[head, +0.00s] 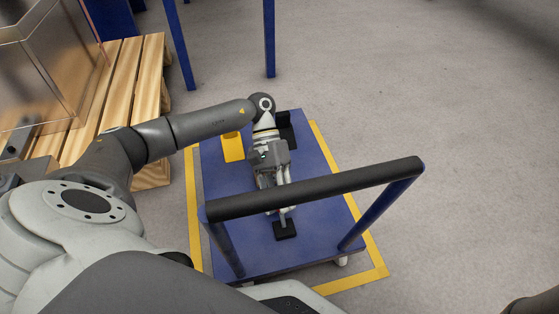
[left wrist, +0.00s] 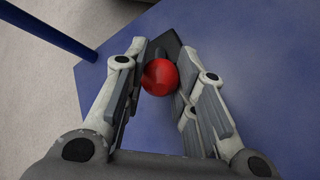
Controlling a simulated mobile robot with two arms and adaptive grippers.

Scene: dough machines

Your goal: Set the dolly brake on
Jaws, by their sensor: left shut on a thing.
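The blue dolly (head: 230,183) stands on the floor with its black push bar (head: 320,188) on the near side. A brake lever rises from a small black base (head: 285,231) on the deck near that bar. Its round red knob (left wrist: 160,78) shows in the left wrist view between my left fingers. My left gripper (head: 275,205) reaches down over the deck, behind the push bar, and is shut on the red knob. In the head view the gripper and bar hide the knob, so the lever's tilt is hard to tell. My right gripper is not in view.
A yellow item (head: 233,147) and a black item (head: 286,132) are at the deck's far end. Yellow floor tape (head: 193,215) frames the dolly. A wooden pallet (head: 125,75) with a clear-walled box stands at the left. Blue posts (head: 269,40) stand behind; the floor at right is clear.

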